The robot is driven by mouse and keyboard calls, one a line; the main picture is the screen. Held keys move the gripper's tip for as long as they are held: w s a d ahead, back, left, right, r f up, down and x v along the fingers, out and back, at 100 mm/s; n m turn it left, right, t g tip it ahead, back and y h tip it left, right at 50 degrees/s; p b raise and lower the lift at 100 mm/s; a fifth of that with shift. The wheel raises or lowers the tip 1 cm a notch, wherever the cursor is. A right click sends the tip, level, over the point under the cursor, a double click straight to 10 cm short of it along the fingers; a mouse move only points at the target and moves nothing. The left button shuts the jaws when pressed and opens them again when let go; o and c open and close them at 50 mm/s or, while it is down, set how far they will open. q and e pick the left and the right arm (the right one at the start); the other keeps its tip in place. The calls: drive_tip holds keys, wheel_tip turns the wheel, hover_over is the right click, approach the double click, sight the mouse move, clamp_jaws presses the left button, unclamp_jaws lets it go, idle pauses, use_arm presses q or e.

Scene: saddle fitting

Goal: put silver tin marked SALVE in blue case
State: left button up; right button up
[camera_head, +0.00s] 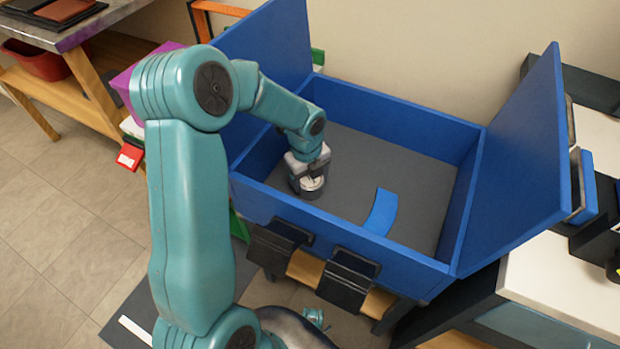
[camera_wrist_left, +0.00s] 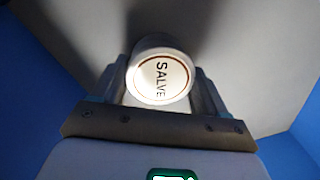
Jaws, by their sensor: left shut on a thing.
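The silver tin marked SALVE (camera_wrist_left: 160,78) is between the fingers of my left gripper (camera_wrist_left: 158,90) in the left wrist view, its lettered lid facing the camera. In the head view my left gripper (camera_head: 310,178) is inside the blue case (camera_head: 390,112), near its left wall, shut on the tin (camera_head: 312,184). The tin is low over the grey floor of the case; I cannot tell whether it touches. The case is open, its lids raised at left and right. My right gripper does not show.
A curved blue piece (camera_head: 381,212) lies on the case floor to the right of the gripper. The rest of the floor is clear. Black latches (camera_head: 349,280) hang on the front wall. A white-topped bench (camera_head: 560,275) stands at right.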

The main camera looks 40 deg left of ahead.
sight(307, 180)
use_arm(q)
drive_tip(key=shift+f, duration=0.2)
drive_tip(key=o, duration=1.2)
drive_tip(key=shift+c, duration=0.2)
drive_tip(key=shift+r, duration=0.1)
wheel_tip(307, 180, up, 12)
drive_tip(key=p, duration=0.3)
drive_tip(key=shift+s+r, duration=0.15)
drive_tip(key=shift+s, duration=0.25)
drive_tip(key=shift+a, duration=0.1)
